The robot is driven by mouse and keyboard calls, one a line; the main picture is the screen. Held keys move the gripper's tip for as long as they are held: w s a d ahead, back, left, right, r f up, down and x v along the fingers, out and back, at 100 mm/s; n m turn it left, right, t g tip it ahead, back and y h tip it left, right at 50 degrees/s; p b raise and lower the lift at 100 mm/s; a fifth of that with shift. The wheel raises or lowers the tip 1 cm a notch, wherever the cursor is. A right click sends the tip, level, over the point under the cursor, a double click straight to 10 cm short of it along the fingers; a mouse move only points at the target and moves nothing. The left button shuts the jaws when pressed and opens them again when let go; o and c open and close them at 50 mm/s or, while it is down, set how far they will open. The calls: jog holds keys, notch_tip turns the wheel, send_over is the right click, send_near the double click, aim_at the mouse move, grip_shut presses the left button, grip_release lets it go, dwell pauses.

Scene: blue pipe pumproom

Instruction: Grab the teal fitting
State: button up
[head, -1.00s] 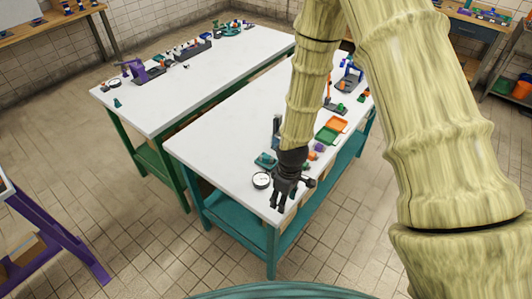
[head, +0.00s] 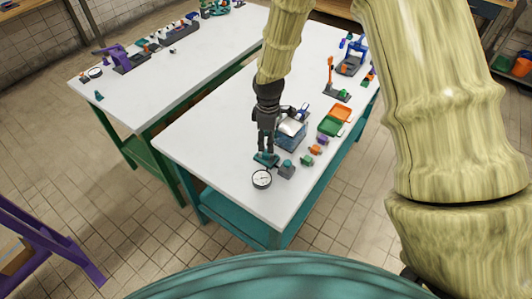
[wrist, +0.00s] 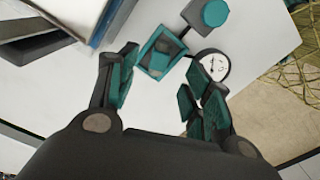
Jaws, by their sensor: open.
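A teal piece (head: 265,159) with a grey part lies on the white top of the nearer table, directly below my gripper (head: 266,149). In the wrist view this teal piece (wrist: 158,52) shows just beyond the gap between my fingers (wrist: 160,88). My gripper is open, pointing down, with nothing between its fingers. A grey block with a round teal top (head: 287,167) stands just right of it. A small green-teal fitting (head: 306,160) lies further right. I cannot tell for sure which of these is the teal fitting.
A round white gauge (head: 262,179) lies close in front of the teal piece. The table's front left is clear.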

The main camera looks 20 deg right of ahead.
aim_at(266, 155)
jog(key=shift+a+f, duration=0.1)
jog(key=shift+f, duration=0.65)
jog(key=shift+w+a+f+p, duration=0.1)
jog(key=shift+a+f+p, duration=0.05)
jog(key=shift+f+p, duration=1.35)
jog(key=shift+f, duration=1.05)
grip_shut()
